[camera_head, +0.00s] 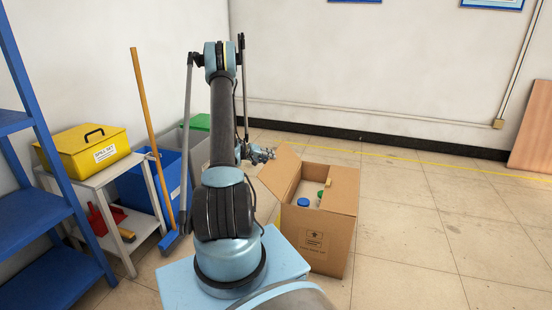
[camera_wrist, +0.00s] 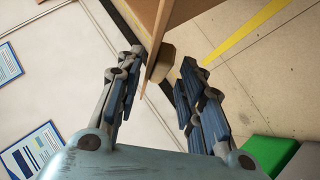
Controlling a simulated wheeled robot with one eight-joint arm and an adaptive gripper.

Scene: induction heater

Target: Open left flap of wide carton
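The wide carton (camera_head: 318,238) stands open-topped on the floor, right of my arm in the head view. Its left flap (camera_head: 281,172) slopes up and outward to the left. A blue-capped item (camera_head: 303,203) and a green item show inside. My gripper (camera_head: 262,154) is beside the flap's upper edge, at its left. In the wrist view my gripper (camera_wrist: 162,64) has its two fingers spread apart. A thin brown panel edge (camera_wrist: 152,68), seemingly the flap, lies between the fingers, nearer the left one. I cannot tell whether it touches.
A blue shelf (camera_head: 40,200), a side table (camera_head: 92,180) with a yellow box (camera_head: 85,150), a broom (camera_head: 152,130) and bins (camera_head: 150,185) stand at the left. The floor right of the carton is clear. A brown board (camera_head: 533,130) leans at the far right.

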